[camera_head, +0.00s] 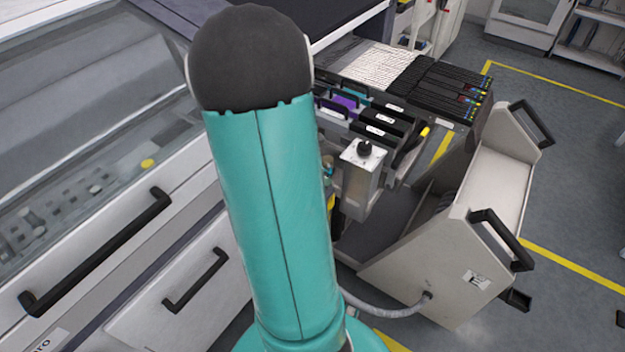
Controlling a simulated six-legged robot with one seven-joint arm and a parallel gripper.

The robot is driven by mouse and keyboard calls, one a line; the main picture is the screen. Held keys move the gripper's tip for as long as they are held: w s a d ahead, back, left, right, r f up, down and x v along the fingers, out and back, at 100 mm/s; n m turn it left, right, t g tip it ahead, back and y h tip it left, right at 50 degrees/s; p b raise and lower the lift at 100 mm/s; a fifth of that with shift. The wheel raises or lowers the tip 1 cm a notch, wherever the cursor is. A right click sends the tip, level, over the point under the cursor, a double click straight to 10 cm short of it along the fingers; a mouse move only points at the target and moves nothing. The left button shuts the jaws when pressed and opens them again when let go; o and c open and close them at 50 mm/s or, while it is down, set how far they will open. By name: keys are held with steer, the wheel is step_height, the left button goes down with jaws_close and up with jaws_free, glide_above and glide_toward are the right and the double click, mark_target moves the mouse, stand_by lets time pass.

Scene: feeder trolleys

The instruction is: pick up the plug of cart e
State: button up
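A grey feeder trolley (415,265) with a label that appears to read E stands at the right, tilted in the picture. A grey cable (388,308) leaves a round fitting low on its side panel and runs left behind my teal arm. I cannot make out a plug at its hidden end. A small metal box (362,176) with a round black piece (364,148) on top stands between my arm and the trolley; I cannot tell whether that piece is a plug. My gripper is not in view.
My arm covers the middle left. A machine with a clear cover (85,140) and black handles fills the left. Black feeders (445,85) sit above the trolley, which has black handles (502,240). Grey floor (575,190) with yellow lines is open at the right.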

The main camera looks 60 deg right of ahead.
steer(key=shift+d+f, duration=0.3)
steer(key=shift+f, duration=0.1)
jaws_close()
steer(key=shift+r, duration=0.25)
